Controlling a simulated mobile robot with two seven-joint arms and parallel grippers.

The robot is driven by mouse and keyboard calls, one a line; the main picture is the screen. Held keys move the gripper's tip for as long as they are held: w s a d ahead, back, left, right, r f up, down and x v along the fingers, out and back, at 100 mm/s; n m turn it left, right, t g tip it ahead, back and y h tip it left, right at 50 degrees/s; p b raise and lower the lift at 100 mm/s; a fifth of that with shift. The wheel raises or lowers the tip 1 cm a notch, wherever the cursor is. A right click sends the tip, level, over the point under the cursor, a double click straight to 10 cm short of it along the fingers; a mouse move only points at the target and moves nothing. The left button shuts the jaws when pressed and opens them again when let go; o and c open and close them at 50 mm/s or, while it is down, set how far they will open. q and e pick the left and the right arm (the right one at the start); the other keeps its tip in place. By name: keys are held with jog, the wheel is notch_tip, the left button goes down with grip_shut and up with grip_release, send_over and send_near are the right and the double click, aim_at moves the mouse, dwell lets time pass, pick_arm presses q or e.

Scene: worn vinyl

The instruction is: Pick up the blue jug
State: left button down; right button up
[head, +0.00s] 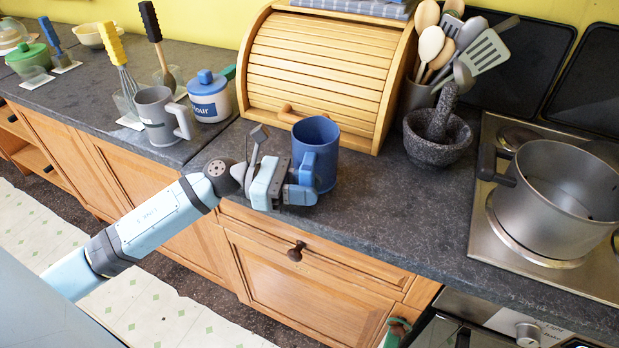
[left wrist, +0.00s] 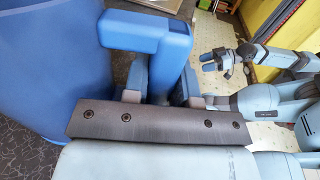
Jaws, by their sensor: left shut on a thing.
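The blue jug (head: 318,134) is upright at the front of the grey counter, before the wooden bread box. Its handle faces my left gripper (head: 300,184). My left gripper is shut on the handle of the jug. In the left wrist view the jug's wall (left wrist: 45,60) fills the left side, and the handle (left wrist: 145,32) reaches between the two finger pads (left wrist: 162,85). I cannot tell whether the jug's base touches the counter. My right gripper (left wrist: 222,62) shows small in the left wrist view, away from the jug; its opening is unclear.
The bread box (head: 325,65) stands close behind the jug. A grey mug (head: 157,117) and a flour jar (head: 208,98) stand to the left. A mortar (head: 437,138) and a pot (head: 560,195) on the stove are to the right. The counter (head: 390,205) right of the jug is clear.

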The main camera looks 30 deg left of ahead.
pick_arm(q)
notch_tip(320, 180, up, 20)
jog(key=p, duration=0.2)
dwell(1.8)
